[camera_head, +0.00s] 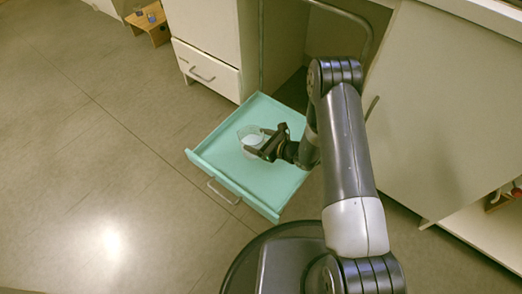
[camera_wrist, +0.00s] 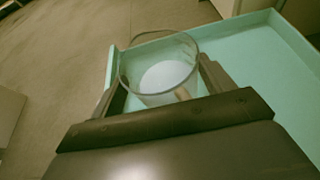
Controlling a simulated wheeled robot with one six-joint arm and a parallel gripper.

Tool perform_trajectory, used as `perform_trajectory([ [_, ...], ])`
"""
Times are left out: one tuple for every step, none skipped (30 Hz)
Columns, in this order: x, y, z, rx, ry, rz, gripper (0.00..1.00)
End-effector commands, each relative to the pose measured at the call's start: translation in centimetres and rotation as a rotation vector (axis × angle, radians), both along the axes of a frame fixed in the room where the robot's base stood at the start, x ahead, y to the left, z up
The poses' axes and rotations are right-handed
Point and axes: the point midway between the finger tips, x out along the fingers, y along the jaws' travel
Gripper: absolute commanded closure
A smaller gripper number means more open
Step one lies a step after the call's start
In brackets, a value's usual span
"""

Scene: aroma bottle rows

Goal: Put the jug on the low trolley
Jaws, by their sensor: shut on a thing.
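The jug (camera_head: 248,136) is a clear glass vessel with a white bottom or contents, seen at the pulled-out teal drawer. In the wrist view the jug (camera_wrist: 160,75) stands between my fingers, with its round rim toward the camera. My gripper (camera_head: 262,143) is shut on the jug from the right side. In the wrist view my gripper (camera_wrist: 160,95) has one finger on each side of the glass. I cannot tell whether the jug touches the drawer floor. I cannot make out a low trolley for certain in either view.
The teal drawer (camera_head: 215,150) stands open with raised edges around the jug. A white cabinet (camera_head: 205,72) is behind it, and a cream panel (camera_head: 450,110) is at the right. A small wooden stand (camera_head: 152,28) with blue items is at the far left. The floor at left is clear.

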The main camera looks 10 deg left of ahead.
Motion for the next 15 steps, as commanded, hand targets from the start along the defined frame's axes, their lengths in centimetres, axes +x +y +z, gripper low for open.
perform_trajectory([
  [0.0,0.0,-1.3,0.001,-0.002,0.0,0.84],
  [0.1,0.0,-1.7,0.002,-0.002,0.0,0.84],
  [0.0,0.0,-2.1,0.002,-0.002,0.0,0.84],
  [0.0,0.0,-2.4,0.002,-0.002,0.001,0.84],
  [0.0,0.0,-2.5,0.003,-0.003,0.0,0.84],
  [0.1,0.0,-2.7,0.003,-0.003,0.0,0.84],
  [0.1,0.1,-2.8,0.004,-0.003,0.0,0.84],
  [0.1,0.1,-3.0,0.004,-0.003,0.001,0.84],
  [0.1,0.1,-3.4,0.003,-0.002,0.001,0.84],
  [0.0,0.0,-3.8,0.003,-0.002,0.001,0.84],
  [0.0,0.0,-4.3,0.003,-0.001,0.001,0.84],
  [0.0,0.0,-4.9,0.003,-0.001,0.001,0.84],
  [0.0,0.0,-5.4,0.003,-0.001,0.001,0.84],
  [0.0,0.0,-5.9,0.003,-0.001,0.001,0.84],
  [0.0,0.0,-6.3,0.003,-0.002,0.001,0.84],
])
